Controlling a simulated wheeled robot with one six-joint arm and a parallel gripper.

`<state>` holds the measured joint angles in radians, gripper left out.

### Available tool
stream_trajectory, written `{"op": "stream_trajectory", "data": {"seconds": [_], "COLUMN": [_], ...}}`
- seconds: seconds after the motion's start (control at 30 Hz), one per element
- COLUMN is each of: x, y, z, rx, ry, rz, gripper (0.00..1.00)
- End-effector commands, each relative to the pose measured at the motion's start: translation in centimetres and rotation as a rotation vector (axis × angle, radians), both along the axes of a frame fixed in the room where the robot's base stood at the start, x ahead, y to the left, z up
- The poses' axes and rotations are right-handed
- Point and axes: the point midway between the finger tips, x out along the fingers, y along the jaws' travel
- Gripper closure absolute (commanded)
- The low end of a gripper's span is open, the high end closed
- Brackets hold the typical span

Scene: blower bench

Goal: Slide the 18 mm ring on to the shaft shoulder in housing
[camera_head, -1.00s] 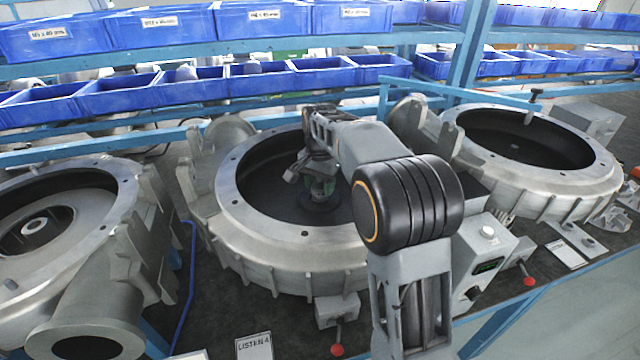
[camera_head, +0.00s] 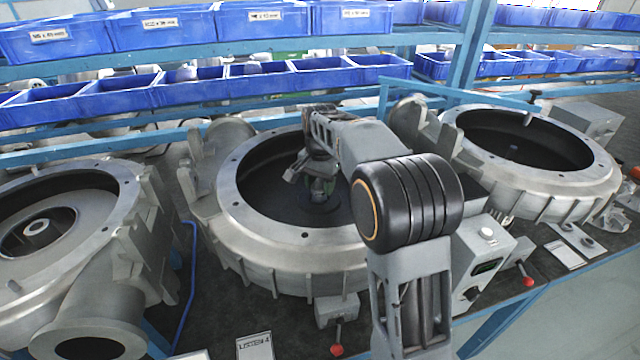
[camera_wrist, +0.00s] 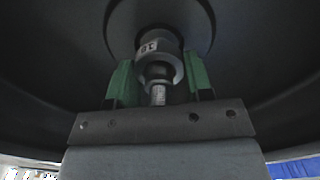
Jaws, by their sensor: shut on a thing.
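The middle housing (camera_head: 230,213) is a grey round casting with a dark, deep bowl. My gripper (camera_head: 320,186) reaches down into this bowl near its centre. In the wrist view my gripper (camera_wrist: 160,64) has green fingertips on both sides of a grey metal ring (camera_wrist: 176,68) and is shut on it. The marking "18" shows on the metal just above the ring's near face. The ring appears to be around the shaft (camera_wrist: 158,95), whose thin end points towards the camera. Whether the ring touches the shoulder cannot be told. In the head view my gripper hides the ring.
Other housings stand at left (camera_head: 70,205) and right (camera_head: 540,180). The middle housing's raised rim surrounds my arm. A grey box with a white button (camera_head: 487,233) stands at front right. Blue bins (camera_head: 190,92) line the shelves behind. A blue hose (camera_head: 190,270) lies between two housings.

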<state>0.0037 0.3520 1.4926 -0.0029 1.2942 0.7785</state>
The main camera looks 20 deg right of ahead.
Motion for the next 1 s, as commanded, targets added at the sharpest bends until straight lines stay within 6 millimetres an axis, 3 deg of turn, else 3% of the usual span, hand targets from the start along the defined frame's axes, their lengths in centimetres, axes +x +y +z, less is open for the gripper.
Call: {"op": "stream_trajectory", "data": {"seconds": [0.3,1.0], "x": [0.0,-0.01], "y": [0.0,0.0], "z": [-0.65,0.05], "rx": [0.0,0.0], "ry": [0.0,0.001], "rz": [0.0,0.0], "gripper": [0.84,0.84]}}
